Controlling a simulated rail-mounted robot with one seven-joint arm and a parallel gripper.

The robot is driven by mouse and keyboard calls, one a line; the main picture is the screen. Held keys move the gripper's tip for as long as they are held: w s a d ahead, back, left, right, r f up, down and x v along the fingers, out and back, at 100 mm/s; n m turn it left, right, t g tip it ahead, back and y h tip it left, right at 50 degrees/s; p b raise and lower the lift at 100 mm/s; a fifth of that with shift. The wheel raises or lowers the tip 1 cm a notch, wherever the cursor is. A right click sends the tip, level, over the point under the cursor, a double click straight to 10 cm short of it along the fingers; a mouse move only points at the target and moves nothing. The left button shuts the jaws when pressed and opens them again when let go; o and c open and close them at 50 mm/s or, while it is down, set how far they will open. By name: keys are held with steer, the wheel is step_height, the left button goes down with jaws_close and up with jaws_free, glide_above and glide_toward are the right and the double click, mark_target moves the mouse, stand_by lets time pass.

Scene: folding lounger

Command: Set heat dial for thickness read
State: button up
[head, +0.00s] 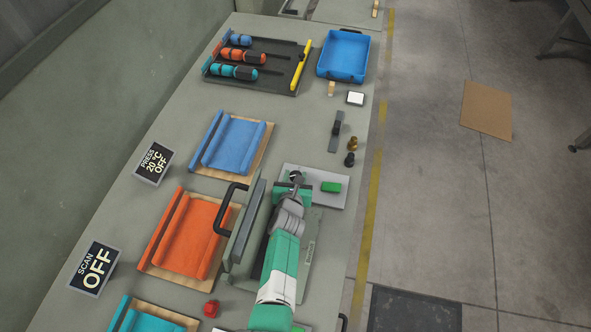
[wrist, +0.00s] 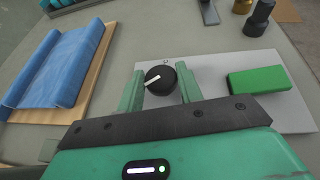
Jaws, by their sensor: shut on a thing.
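The heat dial (wrist: 161,80) is a round black knob with a white pointer line, on a light grey panel (wrist: 215,75). The pointer lies aslant, toward the lower left in the wrist view. My gripper (wrist: 160,88) is shut on the dial, with one green finger on each side of it. In the head view my gripper (head: 295,180) largely hides the dial. A green block (head: 331,187) sits on the same panel, right of the dial. One display (head: 153,162) reads "PRESS 20 °C OFF". Another display (head: 95,268) reads "SCAN OFF".
A press with a black handle (head: 228,205) stands left of my arm. A screwdriver rack (head: 275,83) and a blue bin (head: 344,55) are at the far end. A red knob (head: 211,309) stands near the front.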

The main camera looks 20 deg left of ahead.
steer(key=shift+r, duration=0.1)
steer(key=o, duration=1)
steer(key=p+v, duration=0.7)
steer(key=shift+r, duration=0.1)
steer(key=shift+s+d, duration=0.1)
steer(key=shift+s, duration=0.35)
